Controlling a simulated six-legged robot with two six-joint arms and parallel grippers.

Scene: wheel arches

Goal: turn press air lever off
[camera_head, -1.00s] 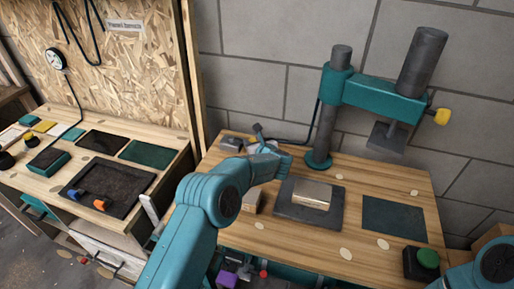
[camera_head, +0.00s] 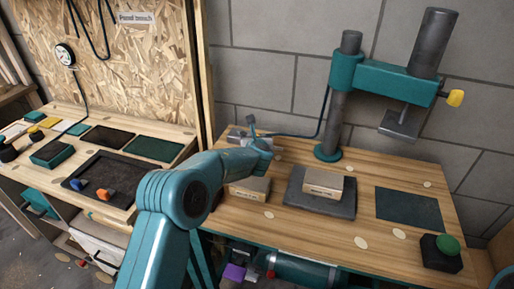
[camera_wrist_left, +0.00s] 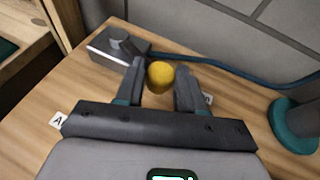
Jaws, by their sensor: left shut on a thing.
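The air lever's yellow knob (camera_wrist_left: 160,76) shows between the fingers of my left gripper (camera_wrist_left: 158,88) in the left wrist view. The gripper is shut on the knob. A grey valve box (camera_wrist_left: 116,45) with a dark round fitting sits just beyond on the wooden bench, with a blue hose running off to the right. In the head view my left gripper (camera_head: 258,146) is beside the valve box (camera_head: 237,135) at the back left of the press bench. The lever's shaft is mostly hidden. My right gripper is out of view.
The teal press (camera_head: 375,80) stands to the right of the gripper. A block (camera_head: 323,184) lies on its dark plate (camera_head: 308,203), and another block (camera_head: 250,188) sits below my arm. A green button (camera_head: 447,245) is at the front right. The panel bench (camera_head: 110,215) stands left.

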